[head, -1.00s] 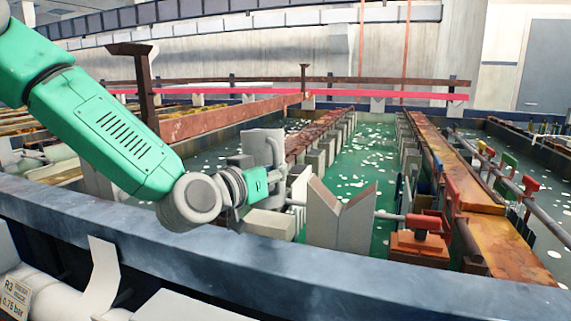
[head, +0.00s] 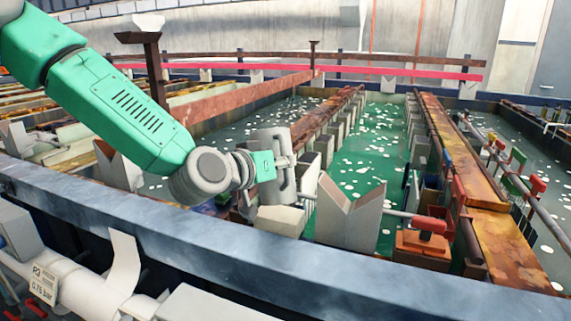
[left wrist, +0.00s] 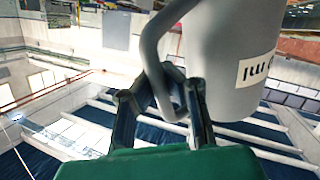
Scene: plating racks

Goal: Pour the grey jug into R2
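The grey jug (head: 276,143) is held in the air over the near edge of the tanks, slightly tilted in the head view. My left gripper (head: 284,163) is shut on the jug's handle. In the left wrist view the fingers (left wrist: 170,98) close around the looped handle, and the jug (left wrist: 225,50) hangs to the right with a white label, only partly readable. The jug's mouth and contents are hidden. I see no readable R2 label. My right gripper is not in view.
A dark rim (head: 250,255) runs across the front. A pale V-notched block (head: 348,215) and an orange box (head: 423,243) with a red handle stand right of the jug. Green liquid (head: 365,160) lies beyond, beside rusty beams (head: 455,155). An R3 plate (head: 43,283) sits lower left.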

